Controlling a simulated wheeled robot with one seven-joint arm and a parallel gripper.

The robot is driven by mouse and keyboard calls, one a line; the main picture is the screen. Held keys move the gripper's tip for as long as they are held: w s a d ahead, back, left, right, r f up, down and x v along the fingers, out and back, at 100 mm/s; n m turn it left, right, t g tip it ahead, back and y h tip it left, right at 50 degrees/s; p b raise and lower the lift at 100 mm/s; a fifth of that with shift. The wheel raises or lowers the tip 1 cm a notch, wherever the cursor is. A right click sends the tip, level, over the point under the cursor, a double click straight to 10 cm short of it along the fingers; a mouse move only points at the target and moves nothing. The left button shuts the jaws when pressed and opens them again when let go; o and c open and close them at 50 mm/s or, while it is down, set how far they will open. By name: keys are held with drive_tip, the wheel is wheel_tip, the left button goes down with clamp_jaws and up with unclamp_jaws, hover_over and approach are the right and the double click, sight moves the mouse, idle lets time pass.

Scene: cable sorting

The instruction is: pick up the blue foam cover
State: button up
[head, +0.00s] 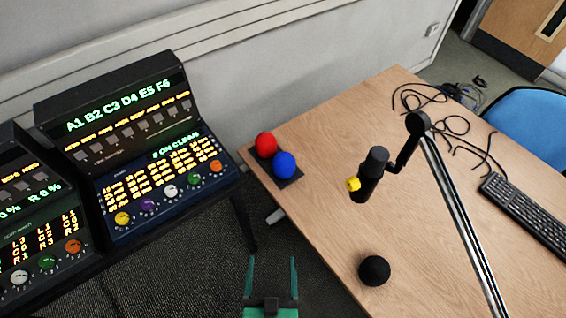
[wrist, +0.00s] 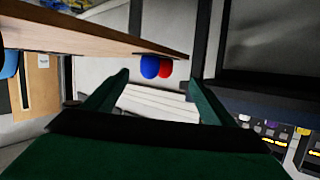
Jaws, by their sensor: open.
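The blue foam cover (head: 284,165) is a round ball on a small dark tray (head: 291,180) at the table's left corner. A red foam cover (head: 266,144) sits right beside it, behind and to the left. In the wrist view the blue cover (wrist: 149,67) shows ahead between the fingers, partly in front of the red one (wrist: 166,68). My gripper (head: 273,262) is green, open and empty. In the head view it shows at the bottom, below the covers and off the table's left edge. It is apart from both covers.
A black foam ball (head: 375,270) lies near the table's front edge. A microphone (head: 370,174) on a boom arm (head: 460,215) stands over the table's middle. A keyboard (head: 525,215) and black cables (head: 450,125) are at right. Lit consoles (head: 165,190) stand left.

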drive_tip(key=w+r+x, duration=0.1)
drive_tip(key=r+x, duration=0.2)
drive_tip(key=x, duration=0.9)
drive_tip(key=m+g+h, duration=0.1)
drive_tip(key=h, duration=0.1)
approach(281, 168)
drive_tip(key=x, duration=0.7)
drive_tip(key=shift+w+f, duration=0.2)
drive_tip(key=shift+w, duration=0.15)
drive_tip(key=shift+d+x, duration=0.15)
drive_tip(key=shift+x, duration=1.4)
drive_tip(key=shift+d+x, duration=0.15)
drive_tip(key=shift+x, duration=1.45)
drive_tip(key=shift+s+f, duration=0.1)
drive_tip(key=shift+f, duration=0.05)
drive_tip(key=shift+c, duration=0.3)
drive_tip(key=c, duration=1)
